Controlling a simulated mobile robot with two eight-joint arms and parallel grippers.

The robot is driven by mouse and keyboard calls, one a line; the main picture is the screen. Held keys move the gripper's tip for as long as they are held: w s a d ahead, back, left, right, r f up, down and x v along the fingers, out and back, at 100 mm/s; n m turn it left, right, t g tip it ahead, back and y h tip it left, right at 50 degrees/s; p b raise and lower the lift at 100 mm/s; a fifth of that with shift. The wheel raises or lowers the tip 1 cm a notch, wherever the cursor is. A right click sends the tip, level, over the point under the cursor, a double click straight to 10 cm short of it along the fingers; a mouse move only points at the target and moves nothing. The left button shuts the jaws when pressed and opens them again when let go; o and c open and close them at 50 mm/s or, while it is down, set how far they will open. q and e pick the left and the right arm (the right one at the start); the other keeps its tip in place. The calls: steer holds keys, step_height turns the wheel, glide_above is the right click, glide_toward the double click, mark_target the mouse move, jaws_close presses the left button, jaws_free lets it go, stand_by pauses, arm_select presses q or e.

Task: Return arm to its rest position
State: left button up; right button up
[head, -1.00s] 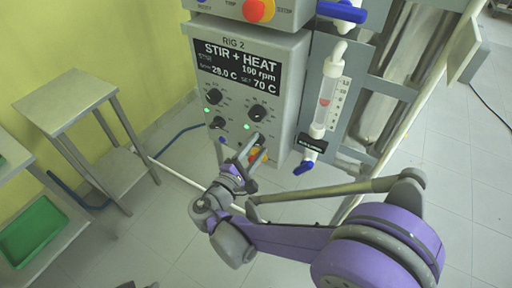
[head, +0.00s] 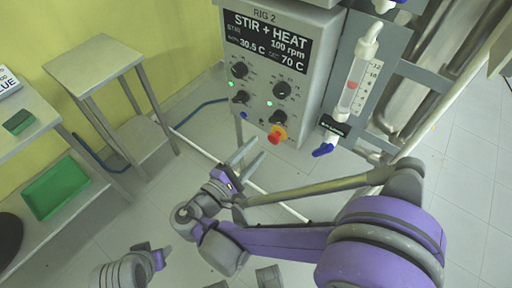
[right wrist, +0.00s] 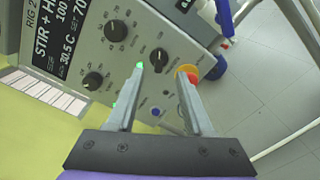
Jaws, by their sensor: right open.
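My right arm reaches in from the lower right of the head view. Its gripper (head: 249,160) is open and empty, below and in front of the RIG 2 control box (head: 262,78). In the right wrist view the two fingers (right wrist: 160,82) stand apart with nothing between them. Beyond them are the box's black knobs (right wrist: 158,60), green lights and the red-yellow button (right wrist: 187,72). The display reads 30.5 C, set 70 C, 100 rpm. Part of my left arm (head: 130,268) shows at the bottom left of the head view; whether its gripper is open cannot be told.
A small metal side table (head: 105,66) stands at the left. A flow meter (head: 358,82) with a blue valve (head: 323,150) hangs right of the box.

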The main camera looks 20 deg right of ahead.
stand_by(0.3)
steer(key=s+d+f+m+g+y+p, duration=0.2)
steer(key=s+d+m+g+y+p, duration=0.3)
steer(key=d, duration=0.5)
steer(key=s+a+r+m+y+p, duration=0.3)
steer(key=s+a+m+y+p, duration=0.1)
steer(key=s+m+y+p, duration=0.2)
steer(key=s+m+y, duration=0.1)
steer(key=m+y, duration=0.1)
steer(key=y, duration=0.1)
steer(key=shift+r+y+p, duration=0.15)
steer(key=shift+y+p, duration=0.15)
steer(key=shift+p, duration=0.05)
steer(key=shift+s+d, duration=0.1)
steer(key=shift+d, duration=0.05)
